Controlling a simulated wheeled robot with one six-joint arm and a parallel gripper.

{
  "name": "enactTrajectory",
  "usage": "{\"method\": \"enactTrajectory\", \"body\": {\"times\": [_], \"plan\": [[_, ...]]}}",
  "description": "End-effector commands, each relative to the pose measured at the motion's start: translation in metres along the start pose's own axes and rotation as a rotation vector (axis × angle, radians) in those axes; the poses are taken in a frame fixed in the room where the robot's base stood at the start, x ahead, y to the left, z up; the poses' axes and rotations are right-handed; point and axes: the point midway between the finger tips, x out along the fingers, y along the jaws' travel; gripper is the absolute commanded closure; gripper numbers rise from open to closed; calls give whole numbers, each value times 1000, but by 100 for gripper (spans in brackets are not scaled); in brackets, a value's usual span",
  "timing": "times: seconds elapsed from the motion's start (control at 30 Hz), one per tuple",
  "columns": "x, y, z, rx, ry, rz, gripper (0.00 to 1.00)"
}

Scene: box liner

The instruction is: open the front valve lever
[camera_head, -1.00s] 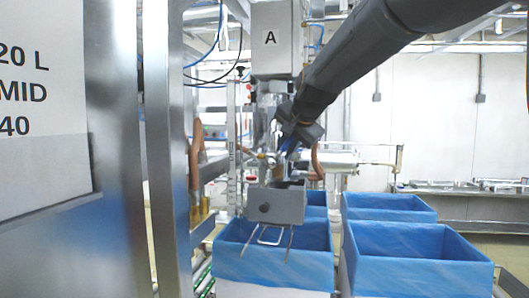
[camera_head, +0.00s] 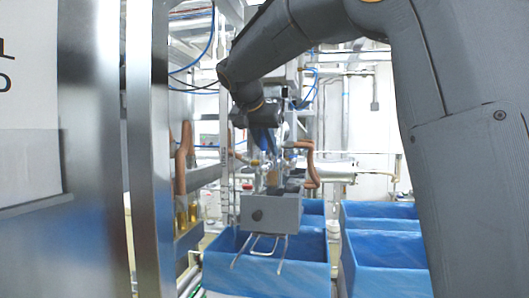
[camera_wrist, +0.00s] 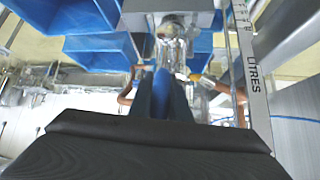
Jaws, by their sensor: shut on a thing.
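A small yellow-orange part (camera_wrist: 195,77) shows just beside the fingertips. The grey block of the filling head (camera_head: 270,212) hangs below, with thin wire prongs under it.
Blue-lined boxes (camera_head: 385,262) stand below and to the right. Brown curved pipes (camera_head: 312,165) flank the valve. A steel post (camera_head: 150,150) stands close on the left. A LITRES scale (camera_wrist: 250,70) runs near the gripper in the wrist view.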

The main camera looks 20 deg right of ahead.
Motion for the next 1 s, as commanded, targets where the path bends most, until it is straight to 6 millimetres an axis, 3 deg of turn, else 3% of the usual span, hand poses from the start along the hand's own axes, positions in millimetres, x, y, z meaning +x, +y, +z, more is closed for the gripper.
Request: {"method": "enactTrajectory", "body": {"times": [0.63,0.67,0.77,1.0], "plan": [[-3,-1,12,-52,-1,33,100],[-3,-2,13,-52,-2,33,81],[-4,-2,12,-51,0,33,64],[-4,4,7,-44,4,31,64]]}}
